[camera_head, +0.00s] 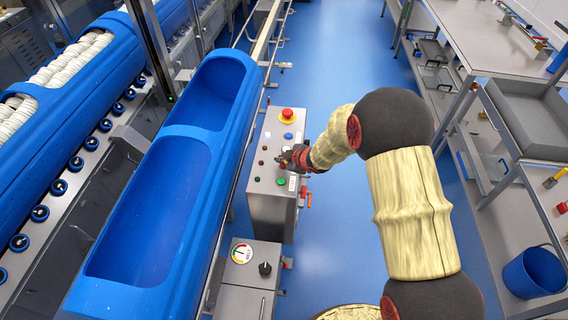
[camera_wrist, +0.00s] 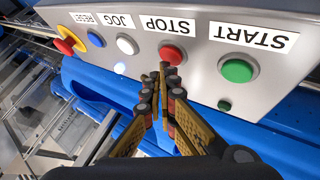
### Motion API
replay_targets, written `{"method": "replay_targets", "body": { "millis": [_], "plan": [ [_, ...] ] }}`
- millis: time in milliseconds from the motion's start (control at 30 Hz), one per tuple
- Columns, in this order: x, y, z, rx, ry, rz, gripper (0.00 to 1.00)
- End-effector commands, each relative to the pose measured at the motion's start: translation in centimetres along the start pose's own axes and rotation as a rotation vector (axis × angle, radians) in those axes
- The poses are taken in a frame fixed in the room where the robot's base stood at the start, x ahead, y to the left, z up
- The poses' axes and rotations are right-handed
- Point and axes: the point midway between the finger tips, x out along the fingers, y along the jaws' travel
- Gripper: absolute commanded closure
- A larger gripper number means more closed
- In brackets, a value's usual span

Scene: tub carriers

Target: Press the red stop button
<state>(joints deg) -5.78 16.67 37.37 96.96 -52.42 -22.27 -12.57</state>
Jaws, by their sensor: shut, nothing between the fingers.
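The red stop button (camera_wrist: 173,53) sits under the STOP label on a grey control box (camera_head: 263,208), between a white button and a green button. My gripper (camera_head: 287,160) is over the middle of the box in the head view and hides the red stop button there. In the wrist view my gripper (camera_wrist: 165,72) is shut and empty, with its fingertips right beside the lower edge of the red button in the picture. I cannot tell whether the tips touch it.
The green START button (camera_wrist: 237,70), white JOG button (camera_wrist: 127,45) and blue RESET button (camera_wrist: 96,39) are close by. A red mushroom knob on a yellow collar (camera_head: 287,114) stands at the box's far end. A blue tub (camera_head: 150,210) is left; the blue floor (camera_head: 335,60) is clear.

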Motion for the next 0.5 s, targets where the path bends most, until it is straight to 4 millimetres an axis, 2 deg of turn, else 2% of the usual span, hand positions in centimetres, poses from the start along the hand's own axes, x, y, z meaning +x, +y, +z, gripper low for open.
{"method": "replay_targets", "body": {
  "millis": [500],
  "plan": [
    [-3.1, 2.4, -2.3, 0.0, 0.001, 0.001, 1.0]
  ]
}}
